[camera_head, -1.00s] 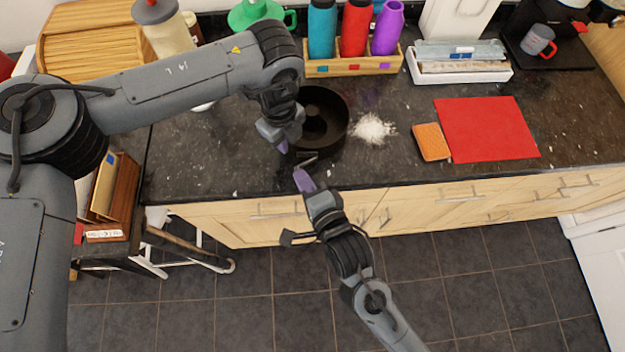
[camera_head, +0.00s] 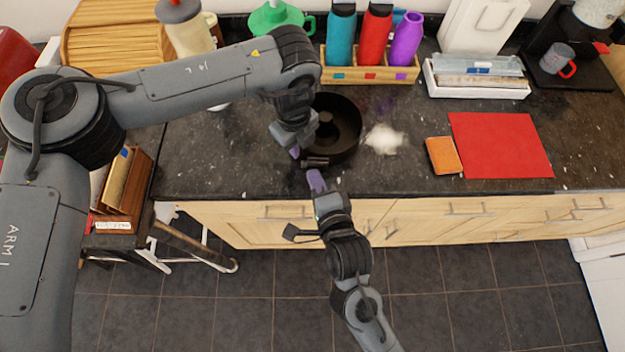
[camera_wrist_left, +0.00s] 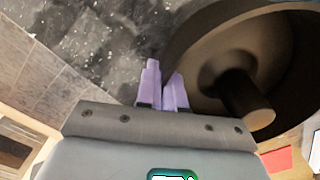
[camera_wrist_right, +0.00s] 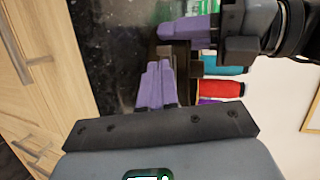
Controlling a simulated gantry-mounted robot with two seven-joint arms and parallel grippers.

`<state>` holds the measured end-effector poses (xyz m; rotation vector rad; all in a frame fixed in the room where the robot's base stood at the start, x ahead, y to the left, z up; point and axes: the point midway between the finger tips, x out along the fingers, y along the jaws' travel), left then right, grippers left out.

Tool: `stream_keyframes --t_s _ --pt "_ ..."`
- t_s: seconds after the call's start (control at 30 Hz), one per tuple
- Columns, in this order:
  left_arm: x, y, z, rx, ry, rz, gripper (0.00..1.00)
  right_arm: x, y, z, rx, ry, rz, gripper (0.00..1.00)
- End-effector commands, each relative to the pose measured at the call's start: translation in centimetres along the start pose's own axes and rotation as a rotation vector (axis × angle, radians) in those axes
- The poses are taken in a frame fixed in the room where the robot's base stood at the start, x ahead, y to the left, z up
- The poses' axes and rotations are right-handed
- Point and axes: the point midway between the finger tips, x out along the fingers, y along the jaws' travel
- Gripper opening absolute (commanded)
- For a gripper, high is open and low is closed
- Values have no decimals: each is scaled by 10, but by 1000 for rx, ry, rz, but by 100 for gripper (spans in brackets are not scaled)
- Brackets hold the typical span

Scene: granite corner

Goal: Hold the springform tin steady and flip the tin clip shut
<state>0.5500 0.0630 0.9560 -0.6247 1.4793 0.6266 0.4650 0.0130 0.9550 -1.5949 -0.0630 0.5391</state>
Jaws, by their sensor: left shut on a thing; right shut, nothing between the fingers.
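The springform tin (camera_head: 349,122) is dark and round with a central tube, standing near the counter's front edge. It also shows in the left wrist view (camera_wrist_left: 190,50). The tin clip (camera_head: 316,162) is a small dark bar at the tin's front side. It looks close along the wall; I cannot tell whether it is fully shut. My left gripper (camera_head: 295,152) is shut on the tin's wall at its left front, with purple fingers (camera_wrist_left: 163,88). My right gripper (camera_head: 315,180) is shut and empty just in front of the clip. Its fingers (camera_wrist_right: 157,85) are together.
White powder (camera_head: 385,139) lies right of the tin. Beyond it are an orange sponge (camera_head: 443,155) and a red mat (camera_head: 500,145). A wooden rack (camera_head: 372,72) with bottles stands behind. Bare granite (camera_head: 215,160) lies left of the tin.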

Motion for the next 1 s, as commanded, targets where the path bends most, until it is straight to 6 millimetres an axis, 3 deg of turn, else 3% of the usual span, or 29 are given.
stream_keyframes --t_s 0.3,0.47,1.0 --pt "0 0 0 0 0 -1 0 -1 0 0 0 0 0 0" --pt "0 0 0 0 0 -1 0 -11 1 0 1 -1 1 0" --pt "0 0 0 0 0 -1 0 -100 0 0 3 0 1 0"
